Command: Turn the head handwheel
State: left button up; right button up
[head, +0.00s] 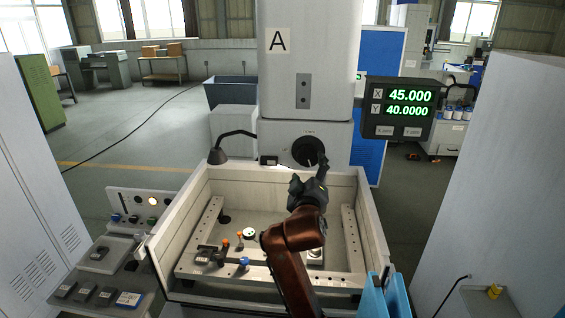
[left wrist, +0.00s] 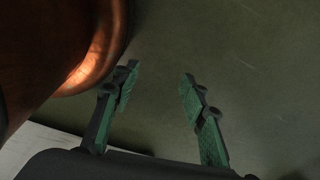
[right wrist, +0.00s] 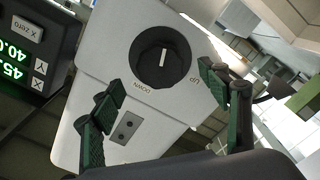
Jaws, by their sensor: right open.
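The head handwheel (head: 307,151) is a round black knob on the front of the light grey machine head, below the big column marked A. In the right wrist view the handwheel (right wrist: 153,68) shows a white line on its face and the words DOWN and UP beside it. My right gripper (head: 321,174) is in front of and slightly below the handwheel in the head view.
The open work tank (head: 375,225) lies below the head, with clamps and small parts inside. A black lamp (head: 216,156) stands left of the head. A button panel (head: 140,204) is at the tank's left.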

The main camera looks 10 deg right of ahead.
aim_at(309, 159)
jog(key=shift+w+d+r, duration=0.1)
jog(key=shift+w+d, duration=0.05)
jog(key=shift+w, duration=0.25)
jog(key=p+x, duration=0.1)
jog(key=x, duration=0.5)
jog(key=shift+w, duration=0.35)
pick_arm(q)
jog(key=shift+w+d+r, duration=0.1)
jog(key=shift+w+r, duration=0.25)
jog(key=shift+w, duration=0.2)
jog(key=shift+w+r, duration=0.35)
jog(key=shift+w, duration=0.2)
pick_arm(e)
jog(key=c, duration=1.2)
